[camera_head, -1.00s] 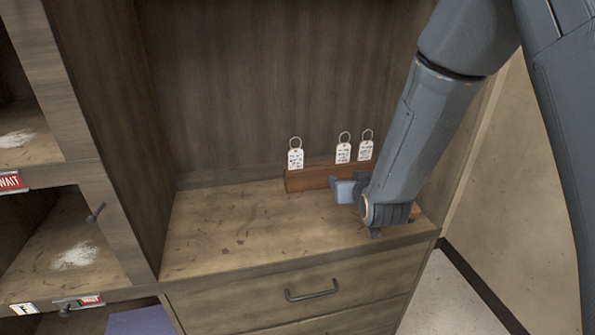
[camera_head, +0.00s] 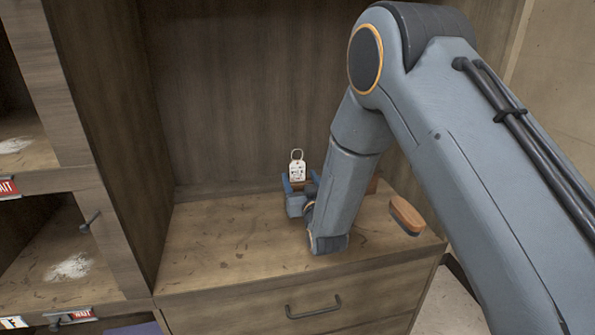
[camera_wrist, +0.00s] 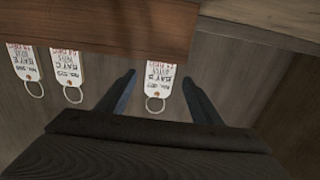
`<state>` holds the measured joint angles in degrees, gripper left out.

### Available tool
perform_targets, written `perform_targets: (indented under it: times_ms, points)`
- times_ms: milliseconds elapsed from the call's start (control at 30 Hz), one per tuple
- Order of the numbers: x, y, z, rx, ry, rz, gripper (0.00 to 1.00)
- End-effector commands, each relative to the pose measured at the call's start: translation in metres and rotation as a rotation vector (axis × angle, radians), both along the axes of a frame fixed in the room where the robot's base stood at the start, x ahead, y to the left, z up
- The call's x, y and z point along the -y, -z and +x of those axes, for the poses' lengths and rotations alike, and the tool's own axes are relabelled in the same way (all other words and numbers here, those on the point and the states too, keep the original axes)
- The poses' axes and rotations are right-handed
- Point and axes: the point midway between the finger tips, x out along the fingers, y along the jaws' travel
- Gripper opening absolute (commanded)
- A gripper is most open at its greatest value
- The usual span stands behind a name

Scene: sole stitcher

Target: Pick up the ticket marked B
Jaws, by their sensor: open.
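Three white tickets with metal rings stand along a wooden rack (camera_wrist: 100,22), seen upside down in the wrist view. One ticket (camera_wrist: 159,77) lies between my open gripper's (camera_wrist: 158,80) two fingers, with a finger on each side and no clear contact. Its print seems to read BAY with a letter that may be B, but I cannot be sure. The middle ticket (camera_wrist: 66,68) and the outer ticket (camera_wrist: 24,62) are left of the fingers. In the head view the leftmost ticket (camera_head: 297,172) shows just above my gripper (camera_head: 298,187); my arm hides the other two.
A brush with a wooden back (camera_head: 406,214) lies on the worktop right of my arm. The worktop (camera_head: 225,240) is clear to the left. The cabinet's back panel (camera_head: 235,90) rises close behind the rack. A drawer with a dark handle (camera_head: 313,308) is below.

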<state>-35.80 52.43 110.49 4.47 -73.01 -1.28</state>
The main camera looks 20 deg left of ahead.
Motion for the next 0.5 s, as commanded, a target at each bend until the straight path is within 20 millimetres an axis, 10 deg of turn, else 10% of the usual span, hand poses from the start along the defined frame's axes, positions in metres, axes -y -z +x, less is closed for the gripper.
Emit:
perform_targets:
  times_ms: [367,500]
  points:
    - [-0.0069,0.0008,0.0117,-0.001,0.0,-0.001,0.59]
    - [-0.0069,0.0007,0.0116,-0.001,0.0,-0.001,0.37]
